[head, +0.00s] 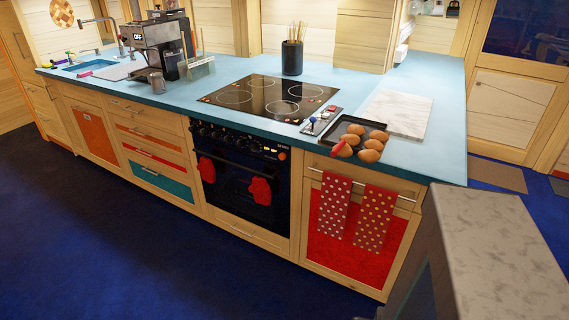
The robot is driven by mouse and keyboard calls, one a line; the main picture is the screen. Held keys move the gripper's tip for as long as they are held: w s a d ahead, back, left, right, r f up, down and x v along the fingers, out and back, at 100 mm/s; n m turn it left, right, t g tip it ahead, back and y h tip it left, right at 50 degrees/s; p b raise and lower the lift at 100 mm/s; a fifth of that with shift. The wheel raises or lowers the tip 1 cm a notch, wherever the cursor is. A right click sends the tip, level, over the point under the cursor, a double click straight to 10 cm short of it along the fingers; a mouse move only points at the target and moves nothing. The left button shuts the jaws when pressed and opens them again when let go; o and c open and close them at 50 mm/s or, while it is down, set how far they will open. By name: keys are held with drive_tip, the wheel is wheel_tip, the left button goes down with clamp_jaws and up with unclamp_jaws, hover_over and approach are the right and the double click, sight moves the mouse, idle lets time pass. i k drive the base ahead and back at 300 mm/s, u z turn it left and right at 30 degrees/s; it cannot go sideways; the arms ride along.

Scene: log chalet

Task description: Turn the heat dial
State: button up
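A black oven (240,190) is built into the front of the wooden kitchen counter. A row of small dark knobs (215,134) runs along the top of its front, with a small red round part (282,156) at the right end. A small metal control panel (321,121) with a few small knobs or levers, some blue and red, lies on the countertop right of the black cooktop (270,97). I cannot tell which of these is the heat dial, and the settings are too small to read. My gripper is not in view.
A dark tray (338,134) of brown buns and a pale marble board (398,113) sit right of the panel. Red mitts (261,191) and dotted towels (335,205) hang in front. A grey block (495,245) fills the lower right. Blue floor (120,235) is clear.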

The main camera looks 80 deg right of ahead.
sight(254, 148)
drive_tip(key=k, duration=0.15)
drive_tip(key=z, duration=0.15)
drive_tip(key=i, duration=0.3)
drive_tip(key=u, duration=0.6)
drive_tip(key=k, duration=0.15)
drive_tip(key=z, duration=2.7)
drive_tip(key=i, duration=0.2)
drive_tip(key=z, duration=0.15)
